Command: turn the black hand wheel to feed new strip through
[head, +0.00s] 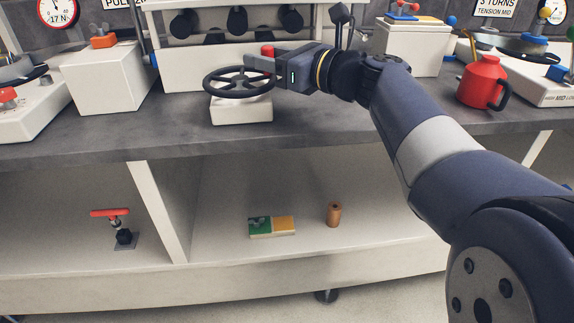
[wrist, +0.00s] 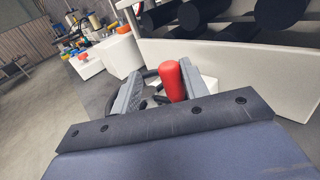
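The black hand wheel (head: 237,92) lies flat on top of a small white block at the front of the grey bench in the head view. Its upright red handle (head: 267,51) shows just behind my gripper (head: 258,63), at the wheel's far right side. In the wrist view the red handle (wrist: 173,82) stands between the two grey fingers of my gripper (wrist: 160,88), close to the right finger. A gap shows between the handle and the left finger, so my gripper looks open around it. The wheel is partly hidden behind the fingers there.
A rack with black rollers (head: 238,22) stands behind the wheel. White boxes flank it, one (head: 104,77) with an orange knob. A red can (head: 482,82) stands at the right. The shelf below holds a red-handled valve (head: 112,214), a green-yellow block (head: 271,228) and a brown cylinder (head: 333,214).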

